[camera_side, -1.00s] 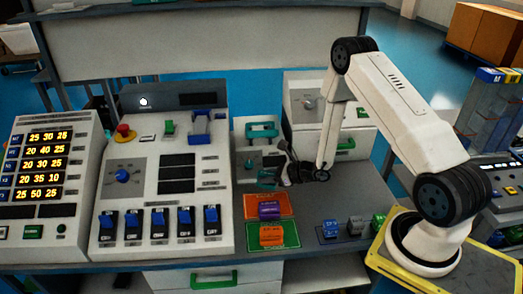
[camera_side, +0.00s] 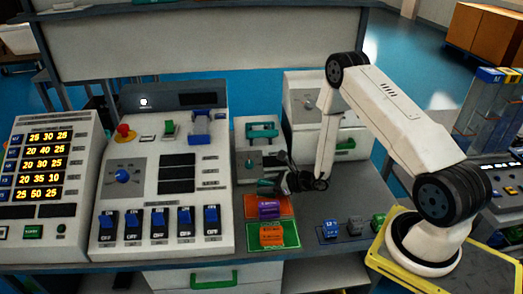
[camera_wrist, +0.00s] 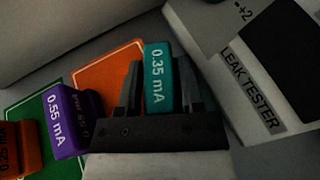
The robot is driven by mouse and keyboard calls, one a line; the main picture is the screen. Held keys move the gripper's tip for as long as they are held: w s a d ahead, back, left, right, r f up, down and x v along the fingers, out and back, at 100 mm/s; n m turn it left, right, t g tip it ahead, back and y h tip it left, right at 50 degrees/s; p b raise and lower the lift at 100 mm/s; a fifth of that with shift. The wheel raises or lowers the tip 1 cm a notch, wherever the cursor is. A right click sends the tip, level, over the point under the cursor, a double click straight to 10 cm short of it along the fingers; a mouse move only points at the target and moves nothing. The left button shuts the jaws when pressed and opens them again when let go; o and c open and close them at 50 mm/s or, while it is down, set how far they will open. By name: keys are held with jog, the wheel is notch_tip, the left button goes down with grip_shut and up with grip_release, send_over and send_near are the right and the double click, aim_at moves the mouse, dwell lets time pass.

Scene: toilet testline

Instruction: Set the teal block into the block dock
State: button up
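The teal block (camera_wrist: 159,78), marked 0.35 mA, stands between the two fingers of my gripper (camera_wrist: 160,95) in the wrist view. The fingers flank it closely and look shut on it. In the side view, the teal block (camera_side: 266,187) shows small at the dark gripper (camera_side: 280,184), just behind the orange pad (camera_side: 280,201). A purple block (camera_side: 268,210), marked 0.55 mA, sits on the orange pad's front part. An orange block (camera_side: 271,235) sits on the green pad (camera_side: 292,240) in front. I cannot tell which part is the block dock.
The leak tester (camera_wrist: 252,92) stands close to the right of my gripper in the wrist view. A large switch panel (camera_side: 160,175) stands left.

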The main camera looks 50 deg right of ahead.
jog(key=shift+o, duration=0.9)
jog(key=shift+r, duration=0.15)
jog(key=v, duration=1.2)
jog(key=shift+r, duration=0.1)
